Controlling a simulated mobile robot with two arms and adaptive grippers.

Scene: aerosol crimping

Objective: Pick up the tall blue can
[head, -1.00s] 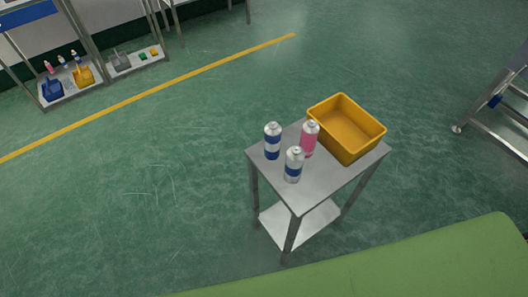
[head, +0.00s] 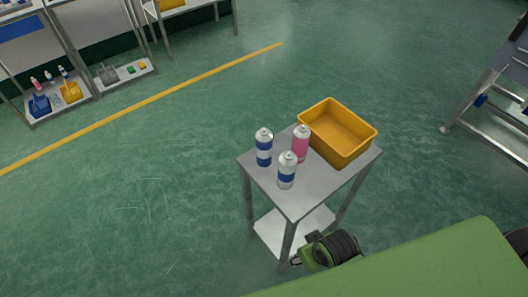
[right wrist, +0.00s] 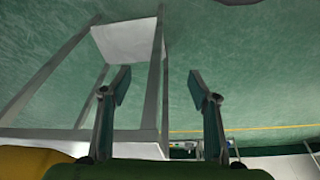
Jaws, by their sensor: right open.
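In the head view three cans stand upright on a small grey metal table (head: 303,197). The tall blue can (head: 264,147), blue with a white band, is at the table's left corner. A white can with a blue band (head: 286,172) stands nearer the front, and a pink can (head: 300,143) stands to its upper right. My right gripper (right wrist: 158,78) is open and empty in the right wrist view, with table legs and the white lower shelf (right wrist: 130,42) behind it. No can shows between its fingers. My left gripper is not in view.
A yellow bin (head: 345,148) takes up the table's back right. Part of my arm (head: 330,250) shows low in front of the table. A shelf (head: 75,92) with small bottles and scoops stands far left. The floor left of the table is clear.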

